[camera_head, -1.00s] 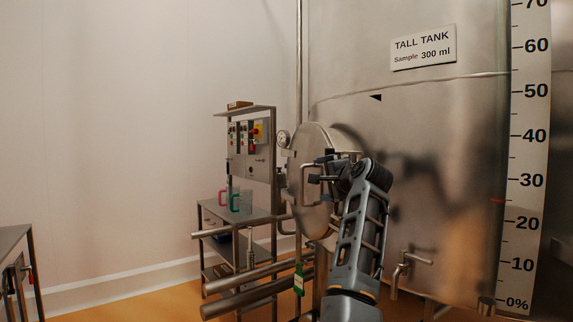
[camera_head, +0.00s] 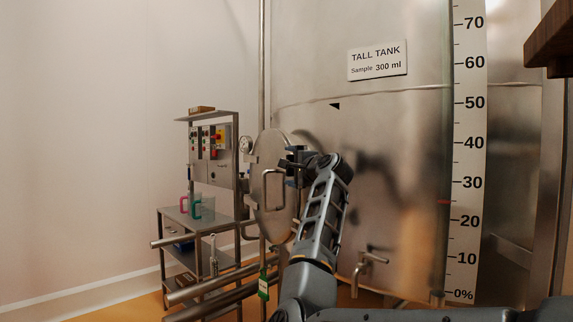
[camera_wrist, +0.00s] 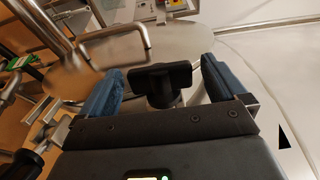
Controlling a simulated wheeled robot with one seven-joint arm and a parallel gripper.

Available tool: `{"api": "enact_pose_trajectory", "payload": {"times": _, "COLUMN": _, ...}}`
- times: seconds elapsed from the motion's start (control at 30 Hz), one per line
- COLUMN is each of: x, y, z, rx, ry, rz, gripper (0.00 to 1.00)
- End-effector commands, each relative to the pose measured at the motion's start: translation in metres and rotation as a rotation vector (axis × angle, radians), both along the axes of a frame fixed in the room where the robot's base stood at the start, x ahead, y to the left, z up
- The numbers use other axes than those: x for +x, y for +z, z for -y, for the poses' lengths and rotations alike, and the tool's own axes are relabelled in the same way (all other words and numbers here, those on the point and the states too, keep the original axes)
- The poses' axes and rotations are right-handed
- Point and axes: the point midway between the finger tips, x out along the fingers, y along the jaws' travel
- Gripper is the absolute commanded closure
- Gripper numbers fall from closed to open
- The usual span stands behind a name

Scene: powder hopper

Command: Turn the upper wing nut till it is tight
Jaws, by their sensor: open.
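The round steel hatch (camera_head: 268,200) with its bent handle stands on the side of the tall tank (camera_head: 380,130). My gripper (camera_head: 297,165) is at the hatch's upper right edge in the head view. In the wrist view its two blue fingers (camera_wrist: 161,74) are apart, one on each side of a black wing nut (camera_wrist: 160,82). The wing nut's bar lies roughly across the picture, with a gap visible to each finger. Whether this is the upper wing nut is not clear from the wrist view alone. My gripper and arm hide that edge in the head view.
The hatch handle (camera_wrist: 118,34) is close to the left finger in the wrist view. Horizontal steel pipes (camera_head: 215,290) run low at left. A control stand with jugs (camera_head: 200,208) is behind. A tap (camera_head: 368,262) sticks out of the tank at lower right.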

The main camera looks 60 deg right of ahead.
Motion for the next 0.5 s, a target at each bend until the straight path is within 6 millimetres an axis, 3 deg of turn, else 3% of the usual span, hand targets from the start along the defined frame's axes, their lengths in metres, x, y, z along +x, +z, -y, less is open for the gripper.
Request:
{"api": "enact_pose_trajectory", "payload": {"times": 0.2, "x": 0.022, "y": 0.001, "z": 0.013, "rx": 0.001, "ry": 0.001, "rz": 0.0, "gripper": 0.02}}
{"api": "enact_pose_trajectory", "payload": {"times": 0.5, "x": 0.03, "y": 0.0, "z": 0.017, "rx": 0.0, "ry": 0.0, "rz": 0.0, "gripper": 0.02}}
